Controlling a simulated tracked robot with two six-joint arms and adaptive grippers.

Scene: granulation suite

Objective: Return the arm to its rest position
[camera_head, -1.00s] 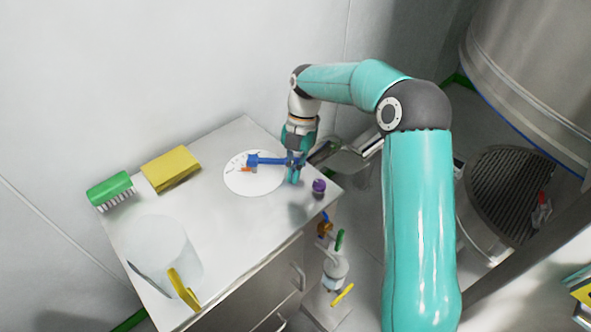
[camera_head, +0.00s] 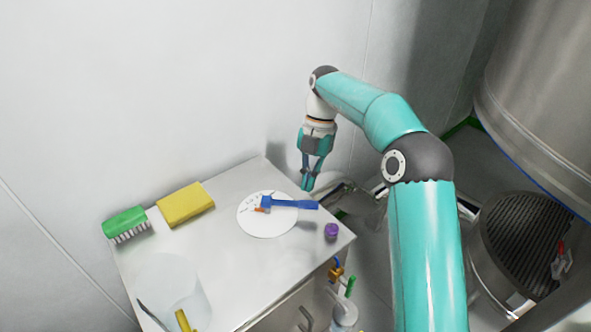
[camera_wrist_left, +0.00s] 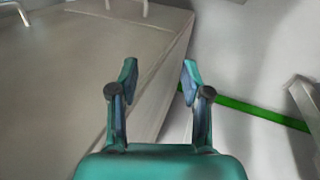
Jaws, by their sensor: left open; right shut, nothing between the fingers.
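My right arm comes in from the right in the head view. Its gripper (camera_head: 308,186) is shut and empty, pointing down above the back right part of the metal cabinet top (camera_head: 225,248). A blue tool (camera_head: 290,203) lies below it on a white round disc (camera_head: 262,222), its handle reaching past the disc's right edge. My left gripper (camera_wrist_left: 158,75) shows only in the left wrist view. It is open with nothing between its fingers, in front of a grey cabinet side.
A green brush (camera_head: 125,222), a yellow sponge (camera_head: 186,204) and a translucent beaker (camera_head: 172,290) stand left on the cabinet top. A small purple item (camera_head: 331,230) is near its right edge. A large steel vessel (camera_head: 540,75) stands at the right.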

